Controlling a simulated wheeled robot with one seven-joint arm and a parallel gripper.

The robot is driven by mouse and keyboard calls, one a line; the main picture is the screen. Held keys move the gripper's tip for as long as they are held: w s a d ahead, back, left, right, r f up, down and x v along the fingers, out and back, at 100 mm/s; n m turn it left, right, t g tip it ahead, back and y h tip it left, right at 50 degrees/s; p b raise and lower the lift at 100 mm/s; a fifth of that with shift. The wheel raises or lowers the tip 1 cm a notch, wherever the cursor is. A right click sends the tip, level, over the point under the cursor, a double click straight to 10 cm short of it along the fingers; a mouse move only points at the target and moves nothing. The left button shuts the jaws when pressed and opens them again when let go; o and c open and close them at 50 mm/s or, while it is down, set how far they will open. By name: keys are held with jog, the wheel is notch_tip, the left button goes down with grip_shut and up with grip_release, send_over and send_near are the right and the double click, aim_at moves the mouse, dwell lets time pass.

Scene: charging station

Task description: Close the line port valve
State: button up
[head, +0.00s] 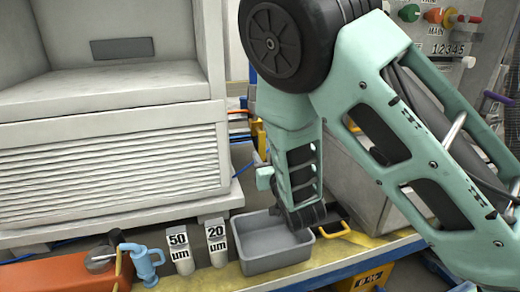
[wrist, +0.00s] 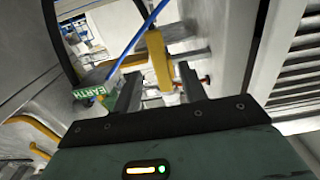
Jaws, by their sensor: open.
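In the wrist view my gripper (wrist: 160,80) is open, with its two dark fingers spread apart. A yellow lever-like bar (wrist: 157,58) shows between and beyond the fingertips; I cannot tell whether either finger touches it. It may be the line port valve's handle, but no line port label is readable. A green block marked EARTH (wrist: 90,92) is left of the fingers, near a blue cable (wrist: 130,45). In the head view my arm covers the middle, and my fingers cannot be made out. A yellow part (head: 259,135) shows just left of my arm.
A grey bin (head: 265,262), white 50 and 20 µm blocks (head: 180,252), a blue jug-like item (head: 145,262) and an orange item (head: 55,275) line the front. A white louvred cabinet (head: 110,170) stands left. A panel with coloured knobs (head: 440,40) is upper right.

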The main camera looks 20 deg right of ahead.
aim_at(262, 150)
jog(key=w, duration=0.7)
jog(key=shift+w+b, duration=0.1)
jog(key=shift+b, duration=0.3)
grip_shut()
